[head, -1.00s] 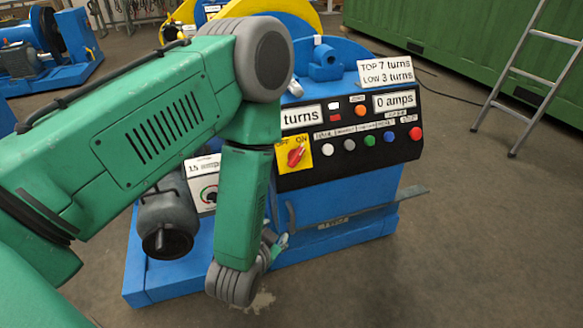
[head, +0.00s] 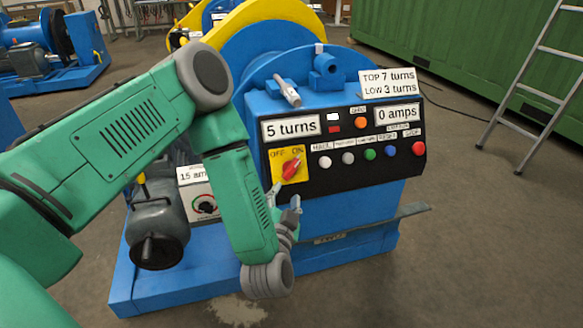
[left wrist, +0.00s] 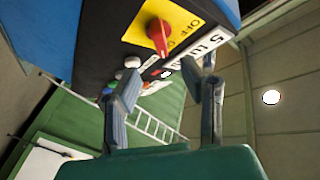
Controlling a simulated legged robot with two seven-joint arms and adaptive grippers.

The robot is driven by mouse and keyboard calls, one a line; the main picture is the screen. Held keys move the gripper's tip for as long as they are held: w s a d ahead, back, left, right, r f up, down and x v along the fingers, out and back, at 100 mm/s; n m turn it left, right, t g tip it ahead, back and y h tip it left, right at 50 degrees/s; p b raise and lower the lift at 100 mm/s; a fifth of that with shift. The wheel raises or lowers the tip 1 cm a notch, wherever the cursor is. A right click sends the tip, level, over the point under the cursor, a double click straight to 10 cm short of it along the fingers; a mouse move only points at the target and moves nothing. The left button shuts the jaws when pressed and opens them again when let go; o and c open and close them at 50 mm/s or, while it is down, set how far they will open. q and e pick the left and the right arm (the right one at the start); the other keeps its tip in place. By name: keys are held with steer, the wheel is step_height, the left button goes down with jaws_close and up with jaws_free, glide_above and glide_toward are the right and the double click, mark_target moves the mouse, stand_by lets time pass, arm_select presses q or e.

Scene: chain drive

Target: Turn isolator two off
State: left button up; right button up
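The isolator is a red rotary handle (head: 291,168) on a yellow plate (head: 277,176) marked OFF and ON, at the left of the black panel. Its handle tilts toward ON. In the left wrist view the red handle (left wrist: 158,36) and yellow plate (left wrist: 178,22) are at the top. My left gripper (head: 283,203) is just below the plate, pointing up, apart from the handle. In the left wrist view its two fingers (left wrist: 160,95) stand wide apart with nothing between them. My right gripper is out of view.
The black panel (head: 345,178) also carries several coloured buttons, with displays reading 5 turns (head: 291,127) and 0 amps (head: 397,113). A dial box (head: 204,198) and grey motor (head: 158,222) stand left. A ladder (head: 530,80) and green container (head: 470,50) stand right.

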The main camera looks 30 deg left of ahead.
mark_target(294, 170)
arm_select(q)
steer(key=b+x, duration=0.1)
steer(key=x, duration=0.4)
steer(key=b+x, duration=0.1)
steer(key=x, duration=0.4)
steer(key=shift+w+d+r+b, duration=0.15)
steer(key=shift+w+r+b, duration=0.05)
steer(key=shift+b, duration=0.1)
steer(key=shift+w+a, duration=0.35)
steer(key=shift+a, duration=0.05)
steer(key=shift+d, duration=0.3)
steer(key=shift+c, duration=0.4)
jaws_close()
